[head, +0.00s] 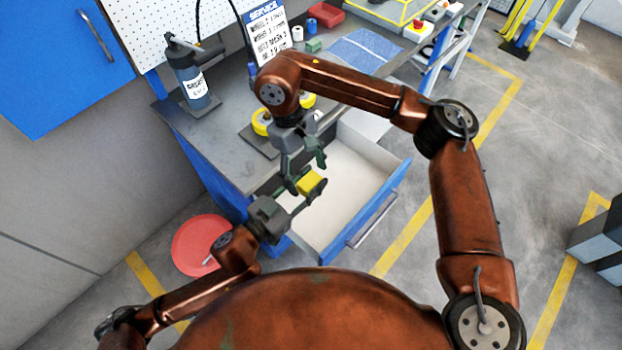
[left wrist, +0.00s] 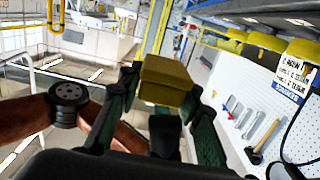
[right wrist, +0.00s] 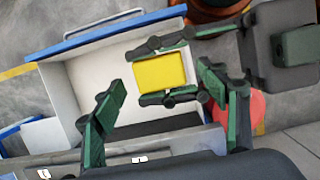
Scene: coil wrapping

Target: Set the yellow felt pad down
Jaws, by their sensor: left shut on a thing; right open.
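The yellow felt pad (head: 310,183) is a small block held between the fingertips of my left gripper (head: 306,192), above the open drawer. In the left wrist view the pad (left wrist: 165,80) sits between the two green fingers. In the right wrist view the pad (right wrist: 160,71) has one left finger along its top edge and one along its bottom edge. My right gripper (head: 305,172) is open and empty. It points down close beside the pad, with its fingers spread either side of the pad in its wrist view; I cannot tell whether they touch it.
The open drawer (head: 385,199) has a pale, empty-looking floor and a blue front. The grey bench top (head: 222,143) holds a dark bottle (head: 190,78), yellow rolls (head: 262,121) and a blue cloth (head: 364,50). A red round stool (head: 190,247) stands at left.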

